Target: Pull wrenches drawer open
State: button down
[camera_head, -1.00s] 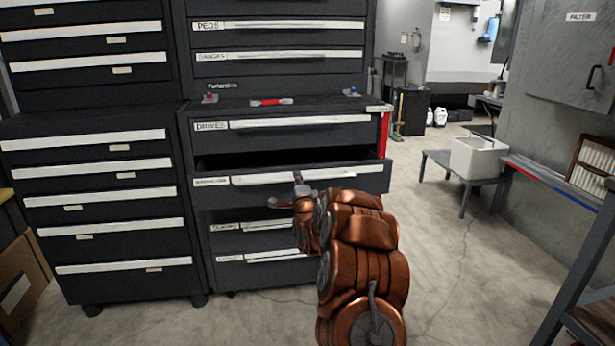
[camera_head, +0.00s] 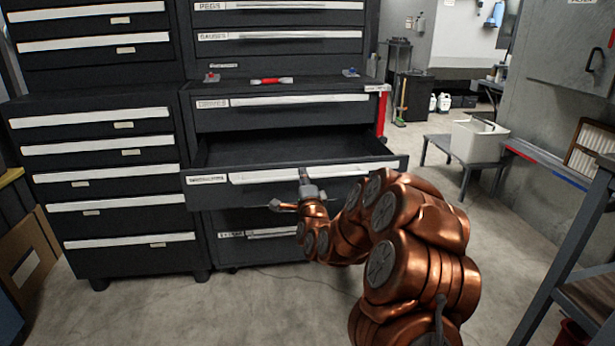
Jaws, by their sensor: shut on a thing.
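The wrenches drawer (camera_head: 222,192) is the second drawer of the middle black cabinet, under the drawer labelled DRIVES. It stands well out from the cabinet, and its dark inside shows with nothing that I can make out in it. A long pale handle (camera_head: 350,170) runs along its front. My gripper (camera_head: 305,178) is at this handle, left of its middle, and is shut on it. My copper-coloured arm reaches in from the lower right and hides part of the drawers below.
A red-handled tool (camera_head: 270,81) lies on the cabinet's ledge. A closed drawer cabinet (camera_head: 105,190) stands at left, with a cardboard box (camera_head: 25,260) beside it. At right are a low bench with a white bin (camera_head: 478,140) and a grey frame (camera_head: 580,250). The floor between is clear.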

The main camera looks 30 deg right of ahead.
dwell(0.3)
jog(key=c, duration=1.2)
grip_release()
